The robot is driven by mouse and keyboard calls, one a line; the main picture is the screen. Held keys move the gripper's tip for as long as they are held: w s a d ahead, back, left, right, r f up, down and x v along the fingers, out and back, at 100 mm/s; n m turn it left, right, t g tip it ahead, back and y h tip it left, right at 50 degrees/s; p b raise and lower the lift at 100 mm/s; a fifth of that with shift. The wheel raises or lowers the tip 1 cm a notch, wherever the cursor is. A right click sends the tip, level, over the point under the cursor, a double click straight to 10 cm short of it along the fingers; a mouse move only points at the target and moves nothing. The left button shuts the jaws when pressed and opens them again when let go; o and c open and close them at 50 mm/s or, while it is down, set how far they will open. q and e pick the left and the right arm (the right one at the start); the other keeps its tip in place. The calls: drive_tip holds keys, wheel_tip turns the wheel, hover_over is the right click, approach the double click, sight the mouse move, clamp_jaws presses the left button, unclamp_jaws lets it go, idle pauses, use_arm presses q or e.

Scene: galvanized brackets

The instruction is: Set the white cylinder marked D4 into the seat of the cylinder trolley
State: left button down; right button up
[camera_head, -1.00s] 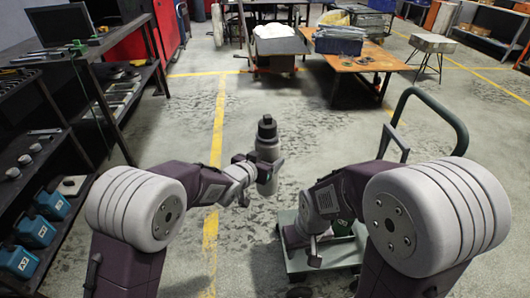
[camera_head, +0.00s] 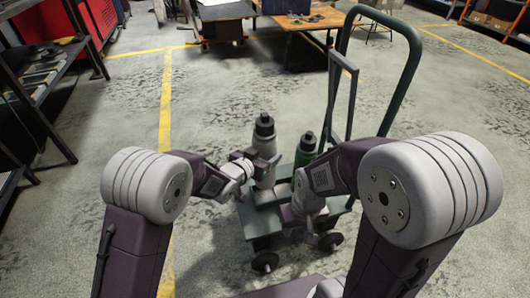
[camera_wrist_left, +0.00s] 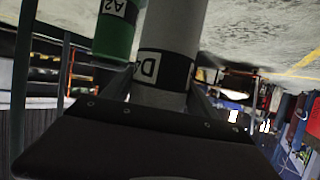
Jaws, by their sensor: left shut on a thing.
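The white cylinder (camera_head: 264,146) with a dark cap stands upright in my left gripper (camera_head: 252,168), which is shut on it. In the left wrist view the cylinder (camera_wrist_left: 172,32) shows a black band with a white label; a D can be read, the rest is cut off. The cylinder trolley (camera_head: 257,226) has a grey-green deck and a tall looped handle. The white cylinder appears over the deck's left part; I cannot tell whether its base touches, and the seat is hidden. My right gripper (camera_head: 318,236) is low by the deck's front; its jaws are unclear.
A green cylinder (camera_head: 305,150) stands on the trolley, right of the white one; its label reads A2 in the left wrist view (camera_wrist_left: 114,32). The trolley handle (camera_head: 408,75) rises behind my right arm.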

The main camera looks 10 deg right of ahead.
idle(0.3)
use_arm(q)
wheel_tip(320, 180, down, 4)
drive_tip(key=b, duration=0.3)
drive_tip(key=shift+b, duration=0.35)
idle(0.8)
drive_tip(key=shift+f, duration=0.25)
